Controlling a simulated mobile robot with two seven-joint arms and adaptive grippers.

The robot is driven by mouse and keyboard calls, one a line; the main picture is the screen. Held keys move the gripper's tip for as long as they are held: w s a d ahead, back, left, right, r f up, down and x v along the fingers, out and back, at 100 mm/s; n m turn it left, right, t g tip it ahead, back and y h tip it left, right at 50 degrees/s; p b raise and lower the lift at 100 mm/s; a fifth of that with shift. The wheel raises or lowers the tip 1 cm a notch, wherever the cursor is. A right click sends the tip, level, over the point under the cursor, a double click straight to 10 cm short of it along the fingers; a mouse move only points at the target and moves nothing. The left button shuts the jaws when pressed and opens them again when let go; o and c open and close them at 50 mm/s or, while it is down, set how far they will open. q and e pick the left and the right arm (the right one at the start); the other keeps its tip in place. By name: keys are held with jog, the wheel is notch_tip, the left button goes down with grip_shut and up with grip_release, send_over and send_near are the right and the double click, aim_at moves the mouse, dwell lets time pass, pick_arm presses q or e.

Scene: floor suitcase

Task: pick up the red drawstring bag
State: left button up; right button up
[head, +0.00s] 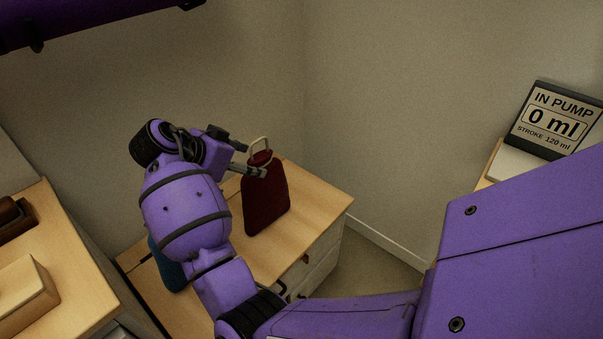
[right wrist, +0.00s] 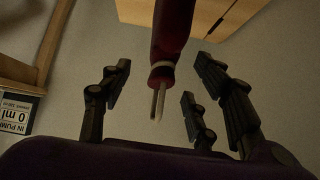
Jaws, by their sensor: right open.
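The red drawstring bag (head: 266,200) stands upright on a wooden-topped drawer cabinet, with a pale cord loop above its neck. My right gripper (head: 254,159) reaches in from the left side of the bag at the height of its neck and loop. In the right wrist view the bag (right wrist: 172,35) hangs into the picture from the top, with its gathered neck and loop between the spread fingers of my right gripper (right wrist: 162,82). The fingers are open, with gaps to the neck on both sides. My left gripper is not in view.
The cabinet top (head: 318,200) is bare right of the bag. A blue object (head: 168,272) is partly hidden behind my right arm. A wooden surface (head: 75,285) with a pale box (head: 22,285) is at left. A pump display sign (head: 555,120) stands at right. Walls meet behind the cabinet.

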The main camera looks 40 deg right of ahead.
aim_at(246, 176)
jog(key=f, duration=0.1)
jog(key=f+b, duration=0.1)
jog(key=f, duration=0.1)
jog(key=shift+w, duration=0.35)
jog(key=shift+b+x, duration=0.3)
jog(key=shift+x, duration=0.6)
jog(key=shift+d+f, duration=0.2)
jog(key=shift+d, duration=0.05)
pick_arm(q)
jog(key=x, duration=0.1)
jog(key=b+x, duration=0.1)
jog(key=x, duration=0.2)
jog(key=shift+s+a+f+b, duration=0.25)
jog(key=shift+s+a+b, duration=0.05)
pick_arm(e)
jog(key=x, duration=0.5)
jog(key=shift+s+a+f, duration=0.1)
jog(key=shift+f, duration=0.15)
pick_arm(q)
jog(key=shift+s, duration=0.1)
pick_arm(e)
jog(key=shift+c, duration=0.4)
jog(key=c, duration=0.6)
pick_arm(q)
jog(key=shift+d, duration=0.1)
pick_arm(e)
grip_shut()
